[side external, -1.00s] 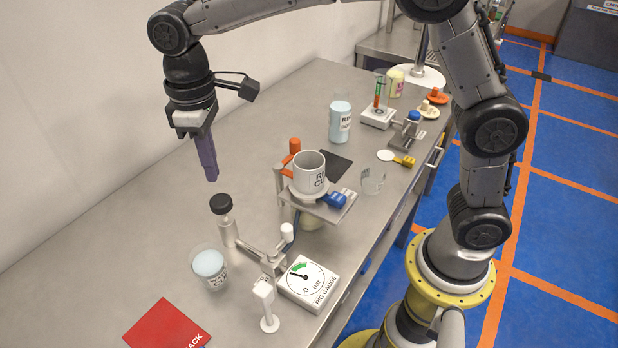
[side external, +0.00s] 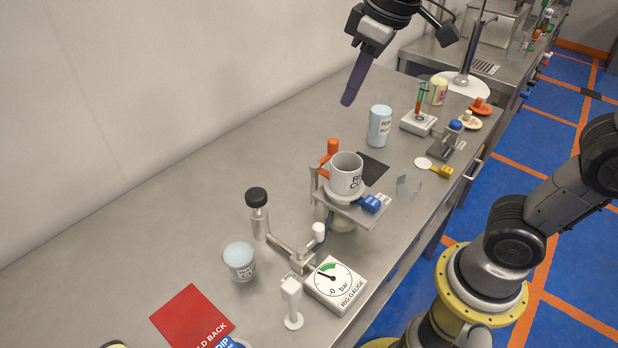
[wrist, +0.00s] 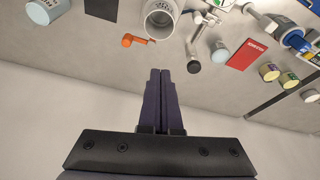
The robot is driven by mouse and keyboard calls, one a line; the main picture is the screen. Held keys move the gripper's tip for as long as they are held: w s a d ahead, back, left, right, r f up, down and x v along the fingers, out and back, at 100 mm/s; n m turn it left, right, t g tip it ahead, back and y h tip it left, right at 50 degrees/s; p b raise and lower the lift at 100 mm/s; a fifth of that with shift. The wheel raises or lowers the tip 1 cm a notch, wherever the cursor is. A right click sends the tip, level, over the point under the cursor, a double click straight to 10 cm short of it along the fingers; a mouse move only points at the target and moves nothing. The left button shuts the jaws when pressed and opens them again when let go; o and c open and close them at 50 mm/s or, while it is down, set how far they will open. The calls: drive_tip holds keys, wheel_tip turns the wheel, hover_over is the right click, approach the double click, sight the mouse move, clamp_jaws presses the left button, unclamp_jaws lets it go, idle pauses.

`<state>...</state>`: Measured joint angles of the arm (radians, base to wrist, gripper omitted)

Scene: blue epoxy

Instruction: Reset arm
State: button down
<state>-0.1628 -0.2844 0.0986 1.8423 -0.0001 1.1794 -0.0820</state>
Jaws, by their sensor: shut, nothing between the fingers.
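My gripper (side external: 347,103) is in the air above the back of the steel bench, near the wall, with its dark purple fingers pointing down. In the wrist view its two fingers (wrist: 160,72) lie together with nothing between them. It is apart from every object on the bench.
A gauge box (side external: 335,285), a black-capped valve (side external: 257,212), a blue-filled beaker (side external: 239,260) and a red card (side external: 192,318) stand toward the front. A scale with a tube (side external: 419,123) is at the back right. The bench's left side along the wall is clear.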

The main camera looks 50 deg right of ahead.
drive_tip(key=s+d+f+m+t, duration=0.1)
drive_tip(key=s+d+f, duration=0.1)
drive_tip(key=s+f, duration=0.2)
drive_tip(key=s+d+f+m+t, duration=0.1)
drive_tip(key=s+d+f, duration=0.2)
drive_tip(key=s, duration=0.6)
drive_tip(key=shift+s+f+m+h, duration=0.15)
drive_tip(key=shift+f+m+h, duration=0.2)
drive_tip(key=shift+f, duration=0.45)
